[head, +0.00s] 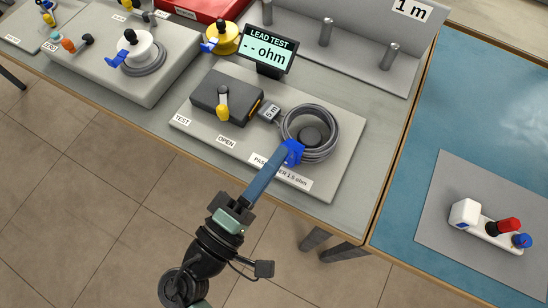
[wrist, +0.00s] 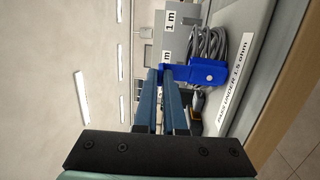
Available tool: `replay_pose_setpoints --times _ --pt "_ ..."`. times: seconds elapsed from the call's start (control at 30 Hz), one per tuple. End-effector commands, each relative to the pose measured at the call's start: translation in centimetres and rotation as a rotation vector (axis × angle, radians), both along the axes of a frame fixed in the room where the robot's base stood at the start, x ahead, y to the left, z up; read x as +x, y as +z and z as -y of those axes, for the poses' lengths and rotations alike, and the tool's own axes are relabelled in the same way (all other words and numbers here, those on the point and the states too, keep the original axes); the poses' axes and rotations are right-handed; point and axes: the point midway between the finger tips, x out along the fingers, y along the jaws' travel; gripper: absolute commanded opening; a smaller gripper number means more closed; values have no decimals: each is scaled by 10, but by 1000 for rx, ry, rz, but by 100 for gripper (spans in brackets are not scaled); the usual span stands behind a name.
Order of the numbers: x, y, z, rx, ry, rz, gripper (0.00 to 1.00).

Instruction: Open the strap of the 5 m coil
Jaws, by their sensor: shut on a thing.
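The grey cable coil (head: 334,124) with a "5 m" tag (head: 269,112) lies around a dark round hub on the grey test board. Its blue strap (head: 291,153) is at the coil's near side. My gripper (head: 280,160) reaches in from the front and is shut on the strap. In the wrist view the strap (wrist: 207,72) extends right from between my fingertips (wrist: 168,74), below the coil (wrist: 206,45), with a round stud on its face. Whether the strap is fastened around the coil I cannot tell.
The lead test display (head: 268,50) reads "- - ohm" behind the board (head: 185,108). A dark box with a yellow-tipped lever (head: 223,104) stands left of the coil. Other coils stand farther left. A blue mat (head: 410,195) with a white tool lies right.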

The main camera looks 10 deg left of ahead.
Motion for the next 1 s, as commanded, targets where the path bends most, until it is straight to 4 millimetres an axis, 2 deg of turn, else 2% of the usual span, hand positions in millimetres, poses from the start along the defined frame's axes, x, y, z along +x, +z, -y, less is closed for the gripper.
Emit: replay_pose_setpoints --times 0.03,0.17,0.2,0.73,0.87,1.0 --pt "0 -1 1 0 -4 -1 13" --pt "0 -1 1 0 -3 -1 36" --pt "0 -1 1 0 -2 -1 39" --pt "-2 -1 -1 0 0 -1 39" --pt "-14 -4 -7 1 2 -3 39" --pt "-39 -8 -20 1 4 -4 39"
